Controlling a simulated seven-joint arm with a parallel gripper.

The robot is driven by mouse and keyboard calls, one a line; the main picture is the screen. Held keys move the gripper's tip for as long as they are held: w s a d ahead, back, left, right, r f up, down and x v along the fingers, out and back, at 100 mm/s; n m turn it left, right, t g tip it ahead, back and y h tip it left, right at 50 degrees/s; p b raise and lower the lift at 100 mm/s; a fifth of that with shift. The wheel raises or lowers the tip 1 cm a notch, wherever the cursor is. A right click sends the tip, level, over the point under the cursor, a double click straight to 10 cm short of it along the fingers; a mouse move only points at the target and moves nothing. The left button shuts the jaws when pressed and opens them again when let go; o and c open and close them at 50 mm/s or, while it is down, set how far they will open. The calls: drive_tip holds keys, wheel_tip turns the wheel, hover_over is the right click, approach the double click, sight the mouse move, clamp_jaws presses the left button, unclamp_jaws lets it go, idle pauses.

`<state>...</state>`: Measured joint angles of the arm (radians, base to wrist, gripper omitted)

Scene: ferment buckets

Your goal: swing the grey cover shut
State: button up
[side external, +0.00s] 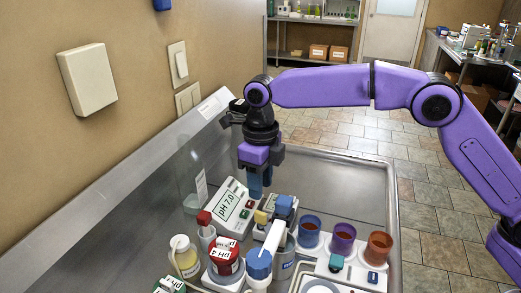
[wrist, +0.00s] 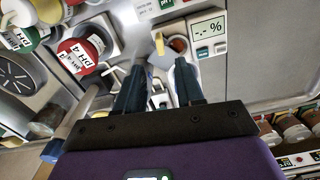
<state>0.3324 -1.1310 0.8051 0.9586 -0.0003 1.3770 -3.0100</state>
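The % meter (wrist: 207,32) shows in the wrist view with a "-.- %" display and a round well (wrist: 178,44) holding something orange-brown. A yellow tab (wrist: 159,43) stands beside the well, with a grey part near it that looks like the raised grey cover; its outline is hard to make out. In the side external view the yellow tab (side external: 260,217) shows below my fingers, and the cover is not clear there. My gripper (wrist: 160,65) is open, its two dark blue fingers apart and pointing toward the tab and well. In the side view my gripper (side external: 259,193) points down, empty.
A pH 7.0 meter (side external: 231,205) stands left of my gripper. Blue-, purple- and orange-topped cups (side external: 343,240) stand to the right. A red pH 4 bottle (side external: 224,262) and a blue-capped bottle (side external: 259,264) stand in front. The bench is bare at the back right.

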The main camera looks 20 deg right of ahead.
wheel_tip(320, 180, up, 8)
hover_over(260, 213)
drive_tip(key=shift+w+d, duration=0.1)
idle(0.3)
wheel_tip(260, 213, down, 17)
drive_tip(key=m, duration=3.6)
drive_tip(key=shift+f, duration=0.2)
